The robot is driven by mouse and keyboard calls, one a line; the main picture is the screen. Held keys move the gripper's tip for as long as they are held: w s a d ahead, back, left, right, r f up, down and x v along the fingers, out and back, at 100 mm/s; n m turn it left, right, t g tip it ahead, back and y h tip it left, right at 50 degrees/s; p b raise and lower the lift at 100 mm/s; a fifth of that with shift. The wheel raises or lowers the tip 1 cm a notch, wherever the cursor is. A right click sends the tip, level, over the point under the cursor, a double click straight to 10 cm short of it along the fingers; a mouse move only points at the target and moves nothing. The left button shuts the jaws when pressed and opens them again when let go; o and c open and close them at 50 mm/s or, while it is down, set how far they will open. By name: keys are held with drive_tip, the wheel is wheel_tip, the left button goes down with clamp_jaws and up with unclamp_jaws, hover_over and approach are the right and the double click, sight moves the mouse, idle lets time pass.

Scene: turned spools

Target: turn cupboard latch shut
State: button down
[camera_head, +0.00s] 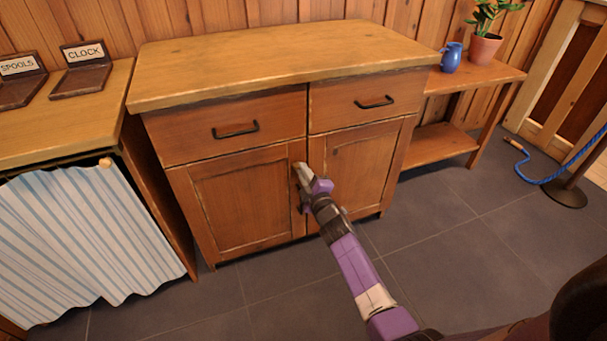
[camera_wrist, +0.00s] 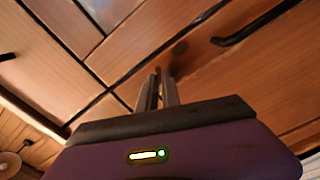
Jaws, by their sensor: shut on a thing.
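The wooden cupboard (camera_head: 238,199) stands against the back wall with two drawers above two doors, and both doors look closed. My gripper (camera_head: 300,172) is at the upper part of the seam between the doors. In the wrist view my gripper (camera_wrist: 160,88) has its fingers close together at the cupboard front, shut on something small. By its place this is the latch, but the fingers hide nearly all of it, and I cannot tell which way it is turned.
Black handles sit on the left drawer (camera_head: 235,130) and right drawer (camera_head: 374,102). A striped curtain (camera_head: 85,240) hangs at the left. A low shelf (camera_head: 440,142) at the right bears a blue jug (camera_head: 451,58) and a potted plant (camera_head: 485,47). The tiled floor in front is clear.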

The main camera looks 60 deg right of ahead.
drive_tip(key=n, duration=0.4)
drive_tip(key=shift+n+b, duration=0.3)
idle(0.3)
drive_tip(key=c, duration=1.5)
unclamp_jaws()
drive_tip(key=shift+r, duration=0.1)
drive_tip(key=shift+c, duration=0.2)
drive_tip(key=v, duration=0.8)
